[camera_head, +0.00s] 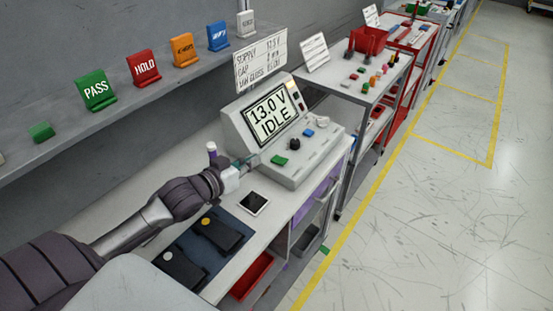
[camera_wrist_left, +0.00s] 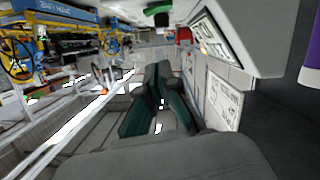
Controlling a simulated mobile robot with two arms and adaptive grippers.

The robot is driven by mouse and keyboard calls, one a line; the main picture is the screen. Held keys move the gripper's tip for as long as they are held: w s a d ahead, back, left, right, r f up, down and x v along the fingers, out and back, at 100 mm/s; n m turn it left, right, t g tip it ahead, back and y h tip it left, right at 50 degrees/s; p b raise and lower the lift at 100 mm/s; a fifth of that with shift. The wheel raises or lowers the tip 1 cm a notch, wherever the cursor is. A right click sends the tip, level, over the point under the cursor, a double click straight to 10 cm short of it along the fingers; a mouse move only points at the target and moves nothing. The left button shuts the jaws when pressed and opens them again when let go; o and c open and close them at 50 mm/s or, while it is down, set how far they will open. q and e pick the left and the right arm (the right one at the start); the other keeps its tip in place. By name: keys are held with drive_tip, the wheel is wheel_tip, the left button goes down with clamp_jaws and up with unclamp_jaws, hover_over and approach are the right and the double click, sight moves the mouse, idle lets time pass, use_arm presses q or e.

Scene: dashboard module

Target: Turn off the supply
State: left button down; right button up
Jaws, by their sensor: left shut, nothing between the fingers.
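The grey supply console (camera_head: 312,151) stands on the bench, and its screen (camera_head: 270,115) reads "13.0 V IDLE". Its sloped front carries a green button (camera_head: 279,160), a black knob (camera_head: 295,144), a blue button (camera_head: 309,132) and a white control (camera_head: 322,121). My left gripper (camera_head: 252,161) is shut and empty at the console's left side, close to the green button; I cannot tell whether it touches the console. In the left wrist view, the dark green fingers (camera_wrist_left: 160,100) are together, and part of the screen (camera_wrist_left: 212,40) shows at upper right. My right gripper is not in view.
A small tablet (camera_head: 254,203) and a dark mat (camera_head: 205,252) with black devices lie nearer on the bench. A sign (camera_head: 261,60) stands behind the console. Coloured signs such as PASS (camera_head: 96,90) line the shelf.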

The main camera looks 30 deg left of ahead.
use_arm(q)
drive_tip(key=p, duration=0.2)
hover_over(277, 168)
drive_tip(key=shift+w+a+f, duration=0.15)
drive_tip(key=shift+a+f, duration=0.05)
drive_tip(key=shift+f, duration=0.35)
drive_tip(key=shift+w+a+f, duration=0.1)
drive_tip(key=shift+a+f, duration=0.05)
drive_tip(key=shift+f, duration=0.35)
wheel_tip(277, 168, down, 3)
drive_tip(key=shift+s+d+r, duration=0.1)
drive_tip(key=shift+s+d, duration=0.05)
drive_tip(key=shift+s+d+f, duration=0.15)
drive_tip(key=shift+f, duration=0.55)
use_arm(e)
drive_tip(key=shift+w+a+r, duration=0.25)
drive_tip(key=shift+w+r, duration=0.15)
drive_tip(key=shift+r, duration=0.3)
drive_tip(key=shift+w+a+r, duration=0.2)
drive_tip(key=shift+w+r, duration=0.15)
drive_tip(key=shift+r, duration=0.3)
